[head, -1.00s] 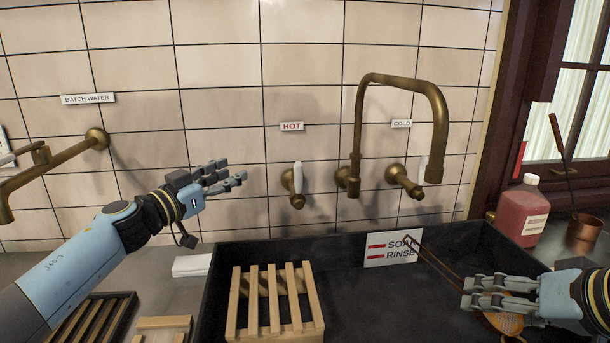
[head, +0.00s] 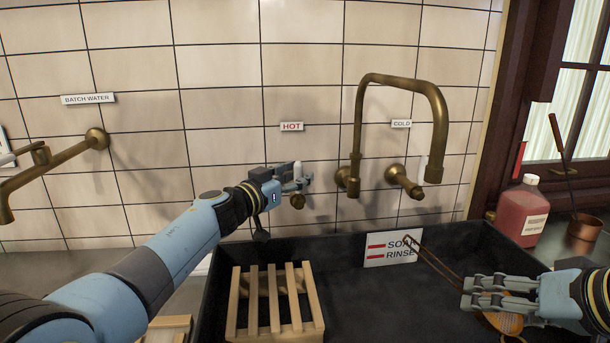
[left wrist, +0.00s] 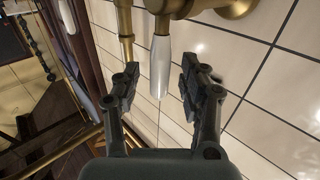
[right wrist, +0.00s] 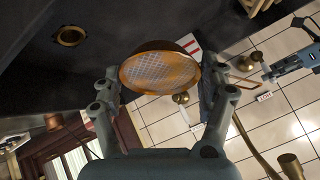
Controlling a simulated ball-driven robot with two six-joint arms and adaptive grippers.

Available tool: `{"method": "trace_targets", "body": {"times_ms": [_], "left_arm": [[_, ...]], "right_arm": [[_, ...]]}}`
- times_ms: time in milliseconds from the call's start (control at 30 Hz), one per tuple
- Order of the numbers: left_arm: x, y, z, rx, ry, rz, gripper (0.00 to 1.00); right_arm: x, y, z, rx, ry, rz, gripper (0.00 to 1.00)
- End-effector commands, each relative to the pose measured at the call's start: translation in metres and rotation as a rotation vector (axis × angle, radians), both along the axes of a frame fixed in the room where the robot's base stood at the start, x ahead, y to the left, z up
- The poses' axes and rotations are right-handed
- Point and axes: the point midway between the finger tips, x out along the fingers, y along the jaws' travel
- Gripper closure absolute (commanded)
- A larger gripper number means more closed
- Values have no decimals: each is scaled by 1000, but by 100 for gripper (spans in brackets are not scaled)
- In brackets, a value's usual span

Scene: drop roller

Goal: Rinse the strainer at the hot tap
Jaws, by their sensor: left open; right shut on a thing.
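The hot tap's white lever (head: 298,170) stands upright on its brass body (head: 297,201) under the HOT label (head: 291,127). My left gripper (head: 303,183) is at this lever, partly hiding it in the head view. In the left wrist view the lever (left wrist: 160,70) hangs between the two open fingers, with gaps on both sides. My right gripper (head: 468,294) is shut on the strainer (head: 508,323) over the right of the sink. The strainer's round orange-rimmed mesh (right wrist: 160,72) shows between the fingers in the right wrist view. The brass spout (head: 400,80) arches over the sink.
The dark sink (head: 370,300) has a SOAP/RINSE sign (head: 394,248) at its back wall and a wooden slatted rack (head: 290,325) at its left. The cold tap (head: 403,181) is right of the spout's base. A red bottle (head: 520,212) and copper pot (head: 583,235) stand right.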

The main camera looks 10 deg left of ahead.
Motion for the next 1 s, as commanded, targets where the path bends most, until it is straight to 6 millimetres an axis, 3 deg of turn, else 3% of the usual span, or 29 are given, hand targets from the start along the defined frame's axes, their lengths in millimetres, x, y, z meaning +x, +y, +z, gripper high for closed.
{"method": "trace_targets", "body": {"times_ms": [467,800,1000], "left_arm": [[11,-5,0,1,0,1,57],[11,-5,0,1,0,1,100],[11,-5,0,1,0,1,100]], "right_arm": [[0,0,0,0,0,0,56],[0,0,0,0,0,0,56],[0,0,0,0,0,0,56]]}}
